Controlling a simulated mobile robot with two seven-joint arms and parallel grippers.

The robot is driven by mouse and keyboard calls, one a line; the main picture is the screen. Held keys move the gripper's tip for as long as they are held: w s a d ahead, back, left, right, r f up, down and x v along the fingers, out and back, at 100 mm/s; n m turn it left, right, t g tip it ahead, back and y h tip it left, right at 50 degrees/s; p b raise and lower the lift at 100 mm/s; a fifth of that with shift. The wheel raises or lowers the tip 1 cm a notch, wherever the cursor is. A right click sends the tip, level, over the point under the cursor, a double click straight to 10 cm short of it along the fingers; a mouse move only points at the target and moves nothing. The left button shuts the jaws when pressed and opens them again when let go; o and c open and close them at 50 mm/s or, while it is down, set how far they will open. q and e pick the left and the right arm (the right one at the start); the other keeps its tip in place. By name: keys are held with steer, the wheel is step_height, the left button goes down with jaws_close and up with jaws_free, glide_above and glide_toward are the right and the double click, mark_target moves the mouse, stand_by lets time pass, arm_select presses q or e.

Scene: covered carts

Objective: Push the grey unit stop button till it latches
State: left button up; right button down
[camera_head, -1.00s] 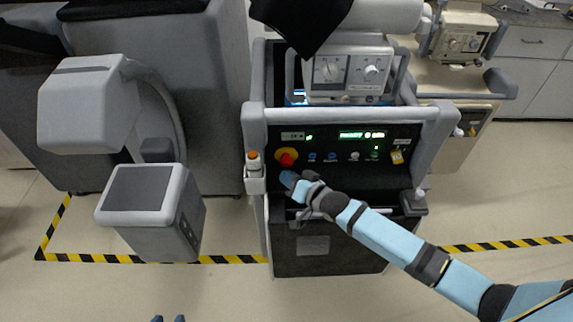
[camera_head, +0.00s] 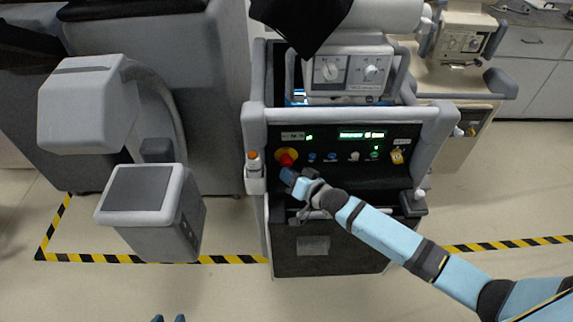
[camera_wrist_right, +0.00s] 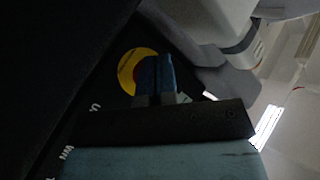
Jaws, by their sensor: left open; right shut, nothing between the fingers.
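The grey unit's stop button (camera_head: 286,157) is a red knob on a yellow disc, at the left end of the black front panel. My right gripper (camera_head: 288,175) is shut and empty, with its dark blue fingertips just below the button in the head view. In the right wrist view the shut fingers (camera_wrist_right: 156,72) cover part of the yellow disc (camera_wrist_right: 127,72), and only a dark red sliver of the button shows. I cannot tell whether they touch it. My left gripper (camera_head: 168,319) is open at the bottom edge, far from the unit.
The grey unit (camera_head: 434,145) has lit green displays and several small knobs right of the button. A white bottle with an orange cap (camera_head: 253,162) sits in a holder close left of the button. A grey machine (camera_head: 140,205) stands further left, with open floor between.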

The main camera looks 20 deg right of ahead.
steer(key=shift+w+d, duration=0.15)
steer(key=shift+w, duration=0.3)
stand_by(0.5)
steer(key=shift+s, duration=0.15)
steer(key=shift+s+r+p, duration=0.1)
steer(key=shift+s+p, duration=0.3)
steer(key=shift+s+a, duration=0.25)
steer(key=shift+s, duration=0.05)
steer(key=shift+s+a+p, duration=0.25)
steer(key=shift+s+p, duration=0.3)
steer(key=shift+s, duration=0.25)
steer(key=shift+s+a+p, duration=0.2)
steer(key=shift+s+p, duration=0.35)
steer(key=shift+s, duration=0.3)
steer(key=shift+s+a+p, duration=0.25)
steer(key=shift+s+p, duration=0.3)
steer(key=shift+s, duration=0.25)
